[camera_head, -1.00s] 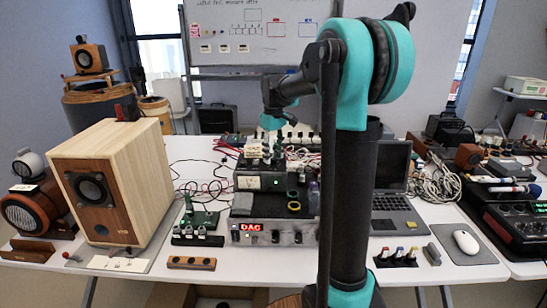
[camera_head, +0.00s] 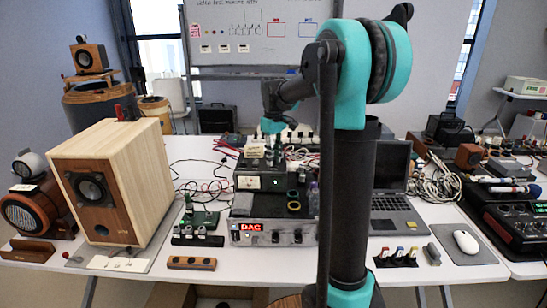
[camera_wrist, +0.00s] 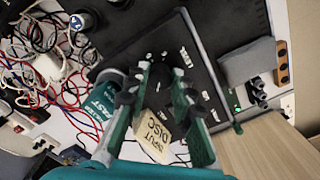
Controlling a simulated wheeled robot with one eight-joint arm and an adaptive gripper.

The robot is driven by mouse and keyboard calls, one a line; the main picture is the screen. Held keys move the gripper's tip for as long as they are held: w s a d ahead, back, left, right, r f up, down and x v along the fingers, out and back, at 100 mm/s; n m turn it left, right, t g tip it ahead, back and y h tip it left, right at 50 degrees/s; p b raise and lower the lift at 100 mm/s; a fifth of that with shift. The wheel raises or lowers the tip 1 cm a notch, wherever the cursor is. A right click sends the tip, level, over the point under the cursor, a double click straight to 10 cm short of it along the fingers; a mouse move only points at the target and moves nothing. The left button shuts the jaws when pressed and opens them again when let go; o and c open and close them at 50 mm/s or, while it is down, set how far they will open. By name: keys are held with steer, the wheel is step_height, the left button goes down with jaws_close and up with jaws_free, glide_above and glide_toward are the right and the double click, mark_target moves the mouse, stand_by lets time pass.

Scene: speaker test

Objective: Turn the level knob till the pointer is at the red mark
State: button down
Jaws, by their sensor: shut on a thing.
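In the wrist view my gripper (camera_wrist: 162,74) reaches down to the top of a black panel (camera_wrist: 140,38) with small white labels. Its jaws are shut on a small dark knob, which the fingertips mostly hide. I cannot read the pointer there, and I cannot make out the red mark. A cream card reading "INPUT DISC" (camera_wrist: 158,136) shows between the fingers, nearer the camera. In the head view my gripper (camera_head: 275,128) is over the back of the equipment stack, above a unit with a lit meter (camera_head: 249,183); the knob is too small to tell there.
A teal item marked "FAST" (camera_wrist: 98,106) lies close left of the fingers, near tangled red and white cables (camera_wrist: 48,68). A wooden speaker (camera_head: 150,178) stands left of the stack. A unit with a red "DAC" display (camera_head: 250,227) is in front; a laptop (camera_head: 400,208) is right.

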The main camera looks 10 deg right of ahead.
steer(key=m, duration=0.4)
steer(key=shift+m, duration=0.3)
steer(key=m, duration=0.4)
steer(key=shift+m, duration=0.3)
steer(key=m, duration=0.5)
steer(key=shift+m, duration=2.4)
steer(key=c, duration=1.3)
jaws_free()
